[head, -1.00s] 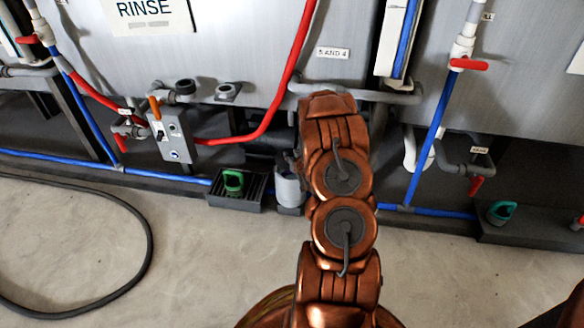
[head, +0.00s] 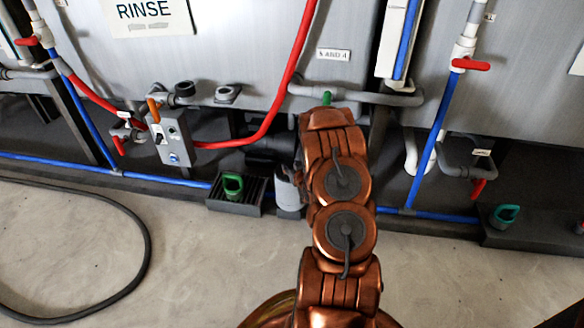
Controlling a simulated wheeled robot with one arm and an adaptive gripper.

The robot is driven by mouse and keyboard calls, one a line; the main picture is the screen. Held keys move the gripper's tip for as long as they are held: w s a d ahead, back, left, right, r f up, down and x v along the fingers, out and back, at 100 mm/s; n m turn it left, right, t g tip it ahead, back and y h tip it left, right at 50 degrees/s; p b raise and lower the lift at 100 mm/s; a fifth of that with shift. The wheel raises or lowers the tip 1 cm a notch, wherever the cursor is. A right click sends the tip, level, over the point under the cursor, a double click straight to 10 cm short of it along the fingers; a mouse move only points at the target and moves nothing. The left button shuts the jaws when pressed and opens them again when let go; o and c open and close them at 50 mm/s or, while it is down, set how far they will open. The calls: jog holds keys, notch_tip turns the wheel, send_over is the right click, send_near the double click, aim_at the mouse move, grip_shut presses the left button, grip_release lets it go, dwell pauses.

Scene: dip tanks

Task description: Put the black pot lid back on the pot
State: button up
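A grey cylindrical pot (head: 287,192) stands low on the floor side of the tanks, just left of my arm, and my arm partly covers it. Its top is hard to make out. I cannot pick out a black lid for certain. A small green piece (head: 327,98) shows just above the top of my arm; what it belongs to is hidden. My gripper is hidden behind my own copper-coloured arm links, so I cannot see whether it holds anything.
A black grated tray (head: 222,208) with a green handled item (head: 232,186) sits left of the pot. A red hose (head: 272,112), a grey switch box (head: 172,140) and blue pipes (head: 427,153) surround it. A black hose (head: 147,240) lies on the floor at left.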

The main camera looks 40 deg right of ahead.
jog(key=shift+o, duration=0.7)
jog(key=shift+r, duration=0.1)
jog(key=shift+s+a+r, duration=0.1)
jog(key=shift+s+r, duration=0.05)
jog(key=shift+r, duration=0.05)
jog(key=p+v, duration=0.4)
jog(key=v, duration=0.7)
jog(key=s+a+r+n+g+y, duration=0.2)
jog(key=s+a+r+g+y, duration=0.15)
jog(key=a+r+g, duration=0.9)
jog(key=s+a+r+n+g+y, duration=0.1)
jog(key=s+a+r, duration=0.5)
jog(key=s+a, duration=0.6)
jog(key=s+a+r+n+g+y, duration=0.1)
jog(key=s+a+r+n+g, duration=0.1)
jog(key=s+a+r, duration=0.5)
jog(key=s+a, duration=0.5)
jog(key=a, duration=0.3)
jog(key=shift+s+r, duration=0.25)
jog(key=shift+s, duration=0.1)
